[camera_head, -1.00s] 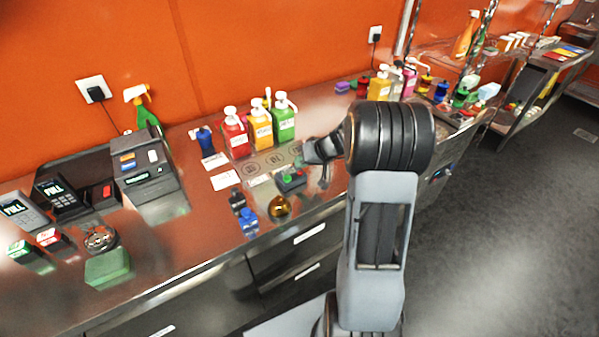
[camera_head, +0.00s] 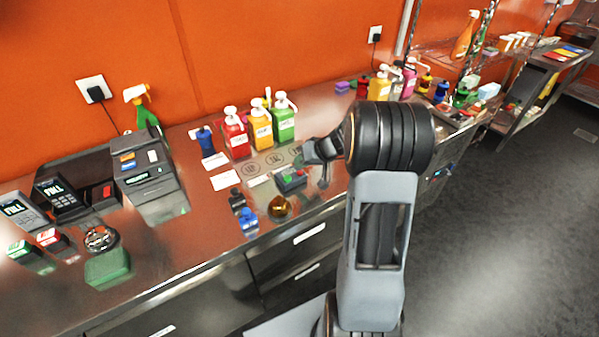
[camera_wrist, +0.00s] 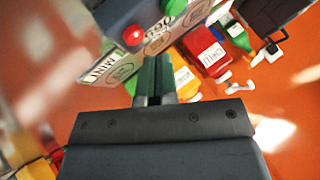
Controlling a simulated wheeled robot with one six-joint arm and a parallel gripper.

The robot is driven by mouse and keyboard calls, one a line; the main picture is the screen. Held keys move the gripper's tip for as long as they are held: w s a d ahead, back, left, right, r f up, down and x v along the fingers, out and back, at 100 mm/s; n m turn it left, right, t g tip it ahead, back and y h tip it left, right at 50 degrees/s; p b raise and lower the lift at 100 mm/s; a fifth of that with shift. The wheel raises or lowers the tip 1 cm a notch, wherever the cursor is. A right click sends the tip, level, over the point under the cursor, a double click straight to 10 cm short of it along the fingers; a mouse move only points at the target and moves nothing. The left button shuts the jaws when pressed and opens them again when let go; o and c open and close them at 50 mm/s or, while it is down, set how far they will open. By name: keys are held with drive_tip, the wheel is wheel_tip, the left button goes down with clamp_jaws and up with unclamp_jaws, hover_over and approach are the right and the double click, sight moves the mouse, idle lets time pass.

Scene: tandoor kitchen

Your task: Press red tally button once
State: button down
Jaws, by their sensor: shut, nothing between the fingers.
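The red tally button (camera_wrist: 133,35) is a round red cap on a grey box (camera_wrist: 118,14) in the wrist view. A green button (camera_wrist: 172,6) sits on the same box, to its right in that view. In the head view the box (camera_head: 291,180) stands on the steel counter beside my gripper (camera_head: 324,176). In the wrist view my gripper (camera_wrist: 155,76) is shut and empty. Its fingertips appear just below the red button in the picture, with a visible gap. I cannot tell the exact depth between them.
Red (camera_head: 235,138), yellow (camera_head: 261,130) and green (camera_head: 283,124) pump bottles stand behind the box. A brass bell-like dome (camera_head: 280,207) and a small blue bottle (camera_head: 249,222) stand near the counter's front edge. A card terminal and till are at the left.

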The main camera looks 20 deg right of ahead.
sight(301, 171)
drive_tip(key=shift+f+b, duration=0.9)
drive_tip(key=shift+b, duration=0.7)
idle(0.8)
drive_tip(key=shift+r, duration=0.9)
drive_tip(key=shift+r+p, duration=1.3)
drive_tip(key=shift+r, duration=1.25)
